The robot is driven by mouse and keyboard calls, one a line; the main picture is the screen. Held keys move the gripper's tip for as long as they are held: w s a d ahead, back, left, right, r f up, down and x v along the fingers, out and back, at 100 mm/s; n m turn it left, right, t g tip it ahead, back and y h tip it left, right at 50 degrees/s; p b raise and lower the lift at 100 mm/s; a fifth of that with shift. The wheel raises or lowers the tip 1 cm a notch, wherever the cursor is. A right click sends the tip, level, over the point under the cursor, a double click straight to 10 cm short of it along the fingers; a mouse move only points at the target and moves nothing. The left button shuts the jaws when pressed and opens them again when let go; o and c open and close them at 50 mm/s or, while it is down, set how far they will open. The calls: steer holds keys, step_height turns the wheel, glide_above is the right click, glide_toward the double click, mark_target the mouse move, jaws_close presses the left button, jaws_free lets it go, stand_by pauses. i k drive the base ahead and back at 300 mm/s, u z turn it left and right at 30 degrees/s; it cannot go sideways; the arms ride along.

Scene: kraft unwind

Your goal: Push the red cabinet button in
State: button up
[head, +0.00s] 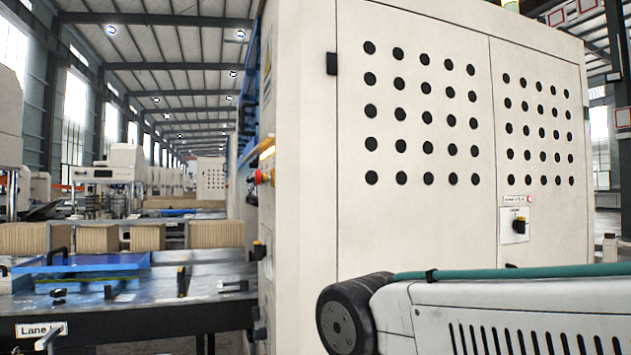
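A red button (259,177) sticks out from the narrow left side of the cream cabinet (415,225), seen side-on with a yellow part around it. A small red spot (530,199) also shows on the cabinet's front right door, beside a white label; it is too small to tell whether it is a button. My gripper is not in view. Part of my own arm crosses the lower right, in front of the cabinet's lower front.
A black rotary switch (519,225) sits on the right door. A metal bench (200,282) with a blue plate (85,262) stands left of the cabinet. Behind it are stacks of brown card (147,237). A black handle (259,251) juts from the cabinet's left edge.

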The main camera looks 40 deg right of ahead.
mark_target(259, 176)
steer(key=z, duration=1.6)
steer(key=k, duration=0.9)
steer(key=u, duration=1)
steer(key=i, duration=0.5)
